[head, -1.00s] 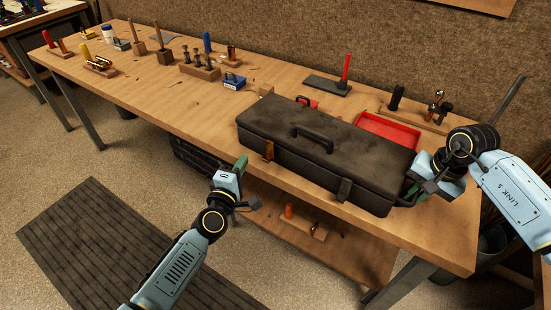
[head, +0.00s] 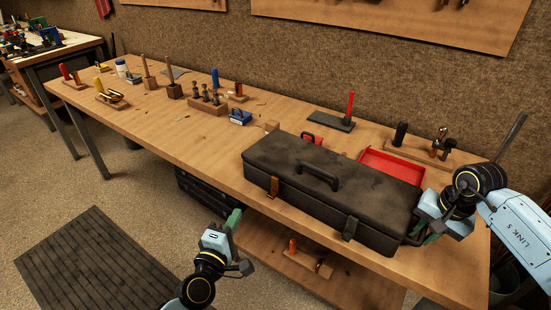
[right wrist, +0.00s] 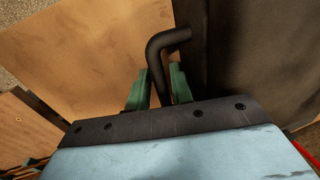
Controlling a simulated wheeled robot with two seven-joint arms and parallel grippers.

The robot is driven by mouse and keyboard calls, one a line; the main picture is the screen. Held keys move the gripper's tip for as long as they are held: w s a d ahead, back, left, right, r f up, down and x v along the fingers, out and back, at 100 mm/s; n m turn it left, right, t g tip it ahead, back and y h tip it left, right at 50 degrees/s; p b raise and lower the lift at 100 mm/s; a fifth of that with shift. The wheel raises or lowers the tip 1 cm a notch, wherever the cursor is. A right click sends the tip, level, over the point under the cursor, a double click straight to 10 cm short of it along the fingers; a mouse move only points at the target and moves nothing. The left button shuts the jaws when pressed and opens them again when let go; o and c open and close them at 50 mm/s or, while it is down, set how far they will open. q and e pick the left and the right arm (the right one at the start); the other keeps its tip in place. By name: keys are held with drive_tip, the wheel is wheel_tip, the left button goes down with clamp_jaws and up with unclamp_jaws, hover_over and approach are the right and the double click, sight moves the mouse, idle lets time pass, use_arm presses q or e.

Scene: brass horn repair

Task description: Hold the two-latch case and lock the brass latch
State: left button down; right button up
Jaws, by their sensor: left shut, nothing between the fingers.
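The black two-latch case (head: 330,190) lies closed on the workbench near its front edge. Its brass latch (head: 274,187) is on the left of the front face; whether it is locked is too small to tell. A dark latch (head: 350,229) is on the right of that face. My left gripper (head: 233,219) is shut and empty, in front of the bench edge, below and left of the brass latch. My right gripper (head: 428,236) is at the case's right end. In the right wrist view its green fingers (right wrist: 160,90) are closed around the black side handle (right wrist: 158,55).
A red tray (head: 391,168) sits behind the case. Tool blocks and a small blue box (head: 240,117) stand left of it on the workbench (head: 190,135). A lower shelf (head: 330,280) lies under the bench. The floor before the bench is clear around a dark mat (head: 90,265).

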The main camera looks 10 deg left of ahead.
drive_tip(key=shift+o, duration=1.4)
drive_tip(key=shift+r, duration=0.1)
